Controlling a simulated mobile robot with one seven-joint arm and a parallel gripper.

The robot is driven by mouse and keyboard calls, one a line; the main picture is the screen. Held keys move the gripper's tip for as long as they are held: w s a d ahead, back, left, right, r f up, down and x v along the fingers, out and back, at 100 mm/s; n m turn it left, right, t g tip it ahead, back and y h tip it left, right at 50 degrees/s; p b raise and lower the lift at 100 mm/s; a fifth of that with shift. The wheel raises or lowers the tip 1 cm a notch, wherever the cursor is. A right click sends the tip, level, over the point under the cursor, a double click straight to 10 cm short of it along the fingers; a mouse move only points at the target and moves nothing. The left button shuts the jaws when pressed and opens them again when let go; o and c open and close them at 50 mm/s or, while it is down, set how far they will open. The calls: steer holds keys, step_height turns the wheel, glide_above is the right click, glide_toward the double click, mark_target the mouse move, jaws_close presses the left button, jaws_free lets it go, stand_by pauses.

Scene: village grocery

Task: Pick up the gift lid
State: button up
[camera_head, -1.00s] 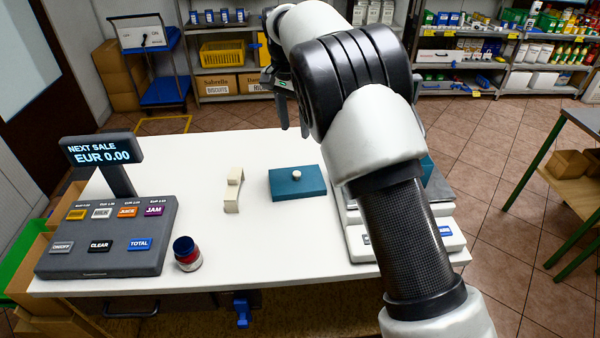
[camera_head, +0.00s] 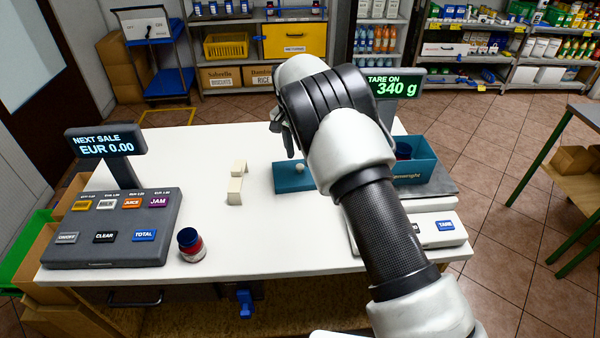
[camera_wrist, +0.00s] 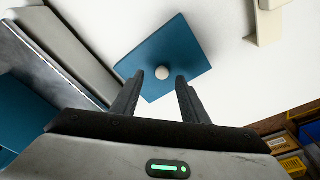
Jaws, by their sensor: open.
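The gift lid (camera_head: 285,180) is a flat teal rectangle with a small white round knob (camera_head: 300,168) in its middle. It lies on the white counter, partly hidden behind my arm in the head view. In the wrist view the lid (camera_wrist: 187,52) is ahead of my fingers, and its knob (camera_wrist: 162,73) shows near the gap between the fingertips. My gripper (camera_wrist: 161,78) is open and empty. In the head view my gripper (camera_head: 284,140) hangs above the lid's far side. I cannot tell exactly how high the fingertips are above the lid.
A teal open box (camera_head: 415,172) holding a jar stands on the scale at right, whose display (camera_head: 396,85) reads 340 g. A cream bracket-shaped block (camera_head: 236,184) stands left of the lid. A jar (camera_head: 191,246) and the till (camera_head: 118,228) are at front left. The counter's middle (camera_head: 270,235) is clear.

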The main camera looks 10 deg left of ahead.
steer(key=shift+w+f, duration=0.25)
steer(key=shift+f, duration=0.75)
steer(key=shift+w+f, duration=0.2)
steer(key=shift+f, duration=0.75)
jaws_close()
step_height(320, 180, up, 9)
step_height(320, 180, up, 9)
steer(key=p, duration=0.7)
glide_above(300, 165)
steer(key=r, duration=0.5)
steer(key=shift+s, duration=0.2)
